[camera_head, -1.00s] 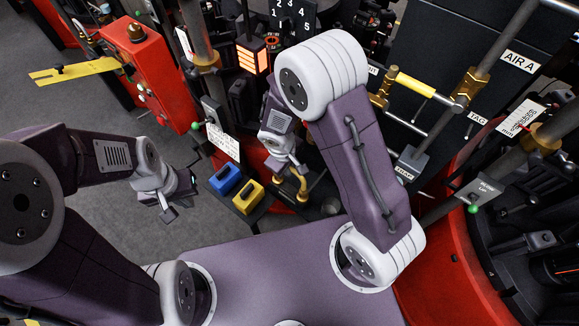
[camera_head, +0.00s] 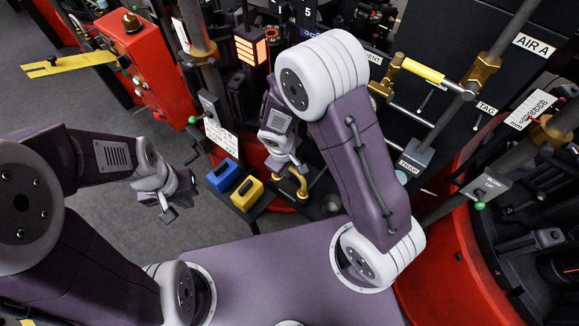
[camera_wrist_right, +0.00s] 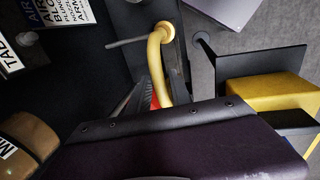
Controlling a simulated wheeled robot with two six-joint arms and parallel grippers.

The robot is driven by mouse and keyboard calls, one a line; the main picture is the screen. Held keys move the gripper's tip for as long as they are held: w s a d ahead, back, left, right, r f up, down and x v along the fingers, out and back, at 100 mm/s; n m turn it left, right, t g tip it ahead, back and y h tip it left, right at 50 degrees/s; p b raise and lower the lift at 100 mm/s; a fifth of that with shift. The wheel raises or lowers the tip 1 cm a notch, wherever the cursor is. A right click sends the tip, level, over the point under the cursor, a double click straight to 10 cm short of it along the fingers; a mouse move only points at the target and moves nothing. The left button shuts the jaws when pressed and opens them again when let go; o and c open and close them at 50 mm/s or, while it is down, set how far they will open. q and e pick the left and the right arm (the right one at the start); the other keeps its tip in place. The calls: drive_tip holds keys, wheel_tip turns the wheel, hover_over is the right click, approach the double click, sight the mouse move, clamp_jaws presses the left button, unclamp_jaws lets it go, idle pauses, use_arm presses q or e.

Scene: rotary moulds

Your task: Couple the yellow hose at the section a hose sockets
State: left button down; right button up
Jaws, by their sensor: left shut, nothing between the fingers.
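A yellow hose (camera_wrist_right: 157,70) with a brass-coloured end curves down behind my wrist's dark edge in the right wrist view. In the head view a yellow-brass bent piece (camera_head: 301,181), likely this hose, shows beside my right gripper (camera_head: 290,168). The fingers of the right gripper are mostly hidden, and I cannot tell whether they grip the hose. My left gripper (camera_head: 168,201) is shut and empty, over the grey floor at the left, well apart from the hose. I cannot clearly pick out the section a hose sockets.
A blue block (camera_head: 223,175) and a yellow block (camera_head: 247,192) stand on a dark shelf beside my right gripper. A red cabinet (camera_head: 150,65) is at the back left. Pipes with brass fittings (camera_head: 485,70) and a red round machine (camera_head: 465,265) crowd the right.

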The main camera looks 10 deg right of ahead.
drive_tip(key=shift+o, duration=0.7)
wheel_tip(320, 180, up, 9)
drive_tip(key=s+a+p, duration=0.1)
drive_tip(key=shift+a+p, duration=0.2)
drive_tip(key=shift+p, duration=0.1)
